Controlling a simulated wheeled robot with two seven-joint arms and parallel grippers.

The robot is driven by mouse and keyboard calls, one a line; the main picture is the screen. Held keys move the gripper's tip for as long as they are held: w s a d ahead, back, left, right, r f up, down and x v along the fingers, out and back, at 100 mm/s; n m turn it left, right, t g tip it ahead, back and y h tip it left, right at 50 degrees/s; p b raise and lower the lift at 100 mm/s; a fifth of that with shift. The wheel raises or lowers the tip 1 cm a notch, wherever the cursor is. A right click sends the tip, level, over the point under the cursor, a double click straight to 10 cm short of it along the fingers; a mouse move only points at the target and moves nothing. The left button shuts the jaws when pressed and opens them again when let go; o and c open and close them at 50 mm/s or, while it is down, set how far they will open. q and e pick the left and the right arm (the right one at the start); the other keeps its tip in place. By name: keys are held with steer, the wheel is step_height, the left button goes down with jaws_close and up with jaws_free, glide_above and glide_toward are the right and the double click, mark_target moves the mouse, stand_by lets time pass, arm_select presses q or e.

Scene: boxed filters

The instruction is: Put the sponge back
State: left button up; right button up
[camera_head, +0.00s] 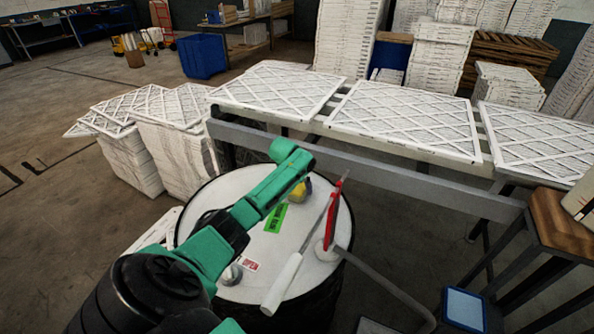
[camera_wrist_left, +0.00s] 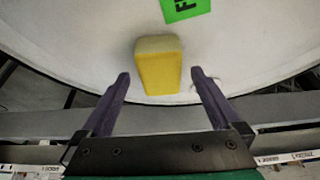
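A yellow sponge (camera_head: 302,190) lies on the white lid of a drum (camera_head: 240,290), partly hidden behind my green left arm. In the left wrist view the sponge (camera_wrist_left: 158,72) stands out on the white lid (camera_wrist_left: 80,50), just ahead of and between the fingertips. My left gripper (camera_wrist_left: 160,76) is open and empty, with one dark finger on each side of the sponge's near end. My right gripper is not in view.
A wooden stool (camera_head: 560,225) is at right.

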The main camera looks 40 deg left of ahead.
arm_select(q)
steer(key=shift+r, duration=0.1)
steer(key=v, duration=1.2)
steer(key=shift+b, duration=0.4)
steer(key=shift+r, duration=0.1)
